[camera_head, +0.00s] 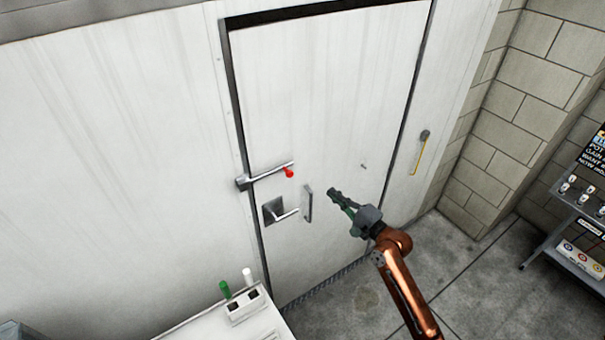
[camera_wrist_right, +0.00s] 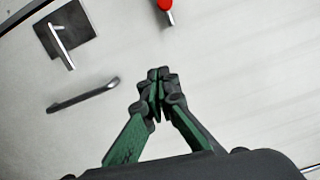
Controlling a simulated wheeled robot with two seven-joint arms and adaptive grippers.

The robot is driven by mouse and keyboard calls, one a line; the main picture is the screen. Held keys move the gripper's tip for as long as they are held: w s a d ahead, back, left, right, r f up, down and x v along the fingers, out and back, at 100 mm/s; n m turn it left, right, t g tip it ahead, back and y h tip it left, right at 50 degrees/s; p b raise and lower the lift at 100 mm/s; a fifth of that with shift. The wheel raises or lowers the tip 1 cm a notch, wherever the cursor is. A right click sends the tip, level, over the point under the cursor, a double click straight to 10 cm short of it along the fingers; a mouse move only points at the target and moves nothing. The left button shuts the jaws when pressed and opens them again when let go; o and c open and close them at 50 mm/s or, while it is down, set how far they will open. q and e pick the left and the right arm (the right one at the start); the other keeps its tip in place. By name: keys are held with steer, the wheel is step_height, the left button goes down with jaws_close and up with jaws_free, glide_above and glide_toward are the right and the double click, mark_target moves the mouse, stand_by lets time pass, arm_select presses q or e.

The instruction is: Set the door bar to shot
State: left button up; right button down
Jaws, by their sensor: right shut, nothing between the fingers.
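The door bar (camera_head: 268,174) is a grey metal bar with a red knob (camera_head: 289,172) near its right end. It runs from a bracket on the left door frame across the door's left edge, tilted slightly up to the right. In the right wrist view the red knob (camera_wrist_right: 164,4) shows at the top edge, with a short metal piece below it. My right gripper (camera_head: 333,192) is shut and empty in front of the door (camera_head: 330,90), to the right of and below the knob and apart from it. It also shows in the right wrist view (camera_wrist_right: 157,78). My left gripper is not in view.
A lever handle on a dark plate (camera_head: 274,210) and a vertical pull handle (camera_head: 308,204) sit below the bar. A counter with a holder (camera_head: 245,306) stands at lower left. A shelf cart (camera_head: 575,215) stands at right. Floor right of my arm is clear.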

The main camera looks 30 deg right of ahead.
steer(key=w+a+r+p, duration=0.3)
steer(key=w+a+p, duration=0.1)
steer(key=w+a, duration=0.3)
steer(key=shift+w+a+r+y, duration=0.25)
steer(key=shift+w+y, duration=0.05)
steer(key=shift+w, duration=0.8)
